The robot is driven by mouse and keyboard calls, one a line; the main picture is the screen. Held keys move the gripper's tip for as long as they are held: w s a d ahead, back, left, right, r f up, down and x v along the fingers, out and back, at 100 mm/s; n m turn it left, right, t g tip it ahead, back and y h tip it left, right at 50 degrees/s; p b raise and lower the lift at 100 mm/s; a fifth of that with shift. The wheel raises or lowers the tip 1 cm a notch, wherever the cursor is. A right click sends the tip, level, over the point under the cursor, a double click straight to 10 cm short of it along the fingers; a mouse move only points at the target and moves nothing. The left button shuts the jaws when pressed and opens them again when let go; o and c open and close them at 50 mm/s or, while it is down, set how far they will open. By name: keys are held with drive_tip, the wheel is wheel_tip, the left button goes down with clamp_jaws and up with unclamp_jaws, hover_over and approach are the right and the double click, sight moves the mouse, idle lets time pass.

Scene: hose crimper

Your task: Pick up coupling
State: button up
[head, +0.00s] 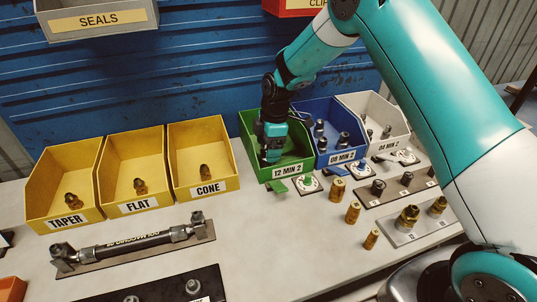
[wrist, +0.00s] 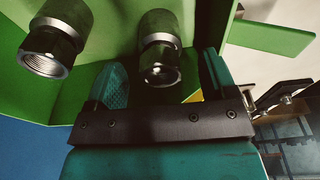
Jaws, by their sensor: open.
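Two metal couplings with dark hex nuts and threaded open ends sit in the green bin (head: 300,167), labelled 12 MIN 2. In the wrist view, one coupling (wrist: 160,52) lies between and beyond my gripper's fingers, and the other coupling (wrist: 52,45) is to the left, outside them. My gripper (head: 270,155) reaches down into the green bin. In the wrist view, the teal fingers of my gripper (wrist: 162,80) are apart, with no clear contact on either coupling. My gripper hides the bin's inside in the head view.
A blue bin (head: 343,157) and a white bin (head: 395,146) stand to the right with fittings in them. Yellow bins (head: 203,190) stand to the left. The middle of the bench (head: 275,245) is clear.

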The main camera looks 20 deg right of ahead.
drive_tip(key=shift+a+f, duration=0.2)
drive_tip(key=shift+f, duration=1.05)
drive_tip(key=c, duration=1.2)
drive_tip(key=shift+o, duration=0.2)
drive_tip(key=shift+s+r, duration=0.1)
drive_tip(key=shift+r, duration=0.05)
